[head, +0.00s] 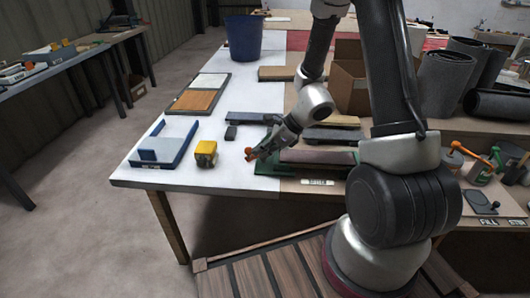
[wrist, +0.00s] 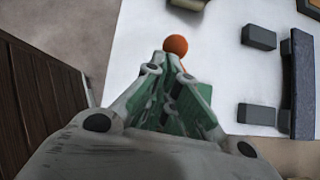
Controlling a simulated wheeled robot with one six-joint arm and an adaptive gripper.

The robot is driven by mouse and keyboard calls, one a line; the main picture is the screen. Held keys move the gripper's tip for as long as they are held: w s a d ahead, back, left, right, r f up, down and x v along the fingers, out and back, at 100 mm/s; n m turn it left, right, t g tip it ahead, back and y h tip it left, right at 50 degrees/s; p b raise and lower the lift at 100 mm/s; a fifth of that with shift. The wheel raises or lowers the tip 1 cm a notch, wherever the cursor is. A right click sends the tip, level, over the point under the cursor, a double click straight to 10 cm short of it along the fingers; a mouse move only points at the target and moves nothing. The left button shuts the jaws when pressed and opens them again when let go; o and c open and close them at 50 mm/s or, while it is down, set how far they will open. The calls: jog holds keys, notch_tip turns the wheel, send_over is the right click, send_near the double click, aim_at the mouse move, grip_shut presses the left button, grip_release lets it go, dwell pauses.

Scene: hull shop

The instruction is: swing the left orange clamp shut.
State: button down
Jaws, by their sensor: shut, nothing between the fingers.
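The left orange clamp shows as a round orange knob (wrist: 175,45) at the top middle of the wrist view. In the head view its orange part (head: 249,156) shows at the left end of a green fixture (head: 267,167). My gripper (head: 256,151) is shut and empty, right at the clamp. In the wrist view my gripper's fingertips (wrist: 165,66) lie just below the knob; whether they touch it I cannot tell. Green parts of the fixture show between and beside the fingers. The clamp's arm is mostly hidden by my gripper. A dark board (head: 318,156) lies in the fixture.
A yellow block (head: 205,153) and a blue tray (head: 165,142) stand left of the fixture on the white table top (head: 222,177). A small dark block (head: 231,132) and a dark bar (head: 250,118) lie behind. A blue bin (head: 243,38) stands at the back.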

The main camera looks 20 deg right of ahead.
jog(key=shift+w+a+m+t+h, duration=0.15)
jog(key=shift+a+m+t+h, duration=0.2)
jog(key=shift+m, duration=0.45)
jog(key=shift+w+a, duration=0.3)
jog(key=shift+a, duration=0.1)
jog(key=shift+w+a+m+t, duration=0.1)
jog(key=shift+m+t, duration=0.25)
jog(key=shift+m, duration=0.15)
jog(key=shift+w+a+h, duration=0.15)
jog(key=shift+w+h, duration=0.05)
jog(key=shift+h, duration=0.05)
jog(key=shift+w+a, duration=0.2)
jog(key=shift+w, duration=0.1)
jog(key=shift+w+a, duration=0.1)
jog(key=shift+w, duration=0.1)
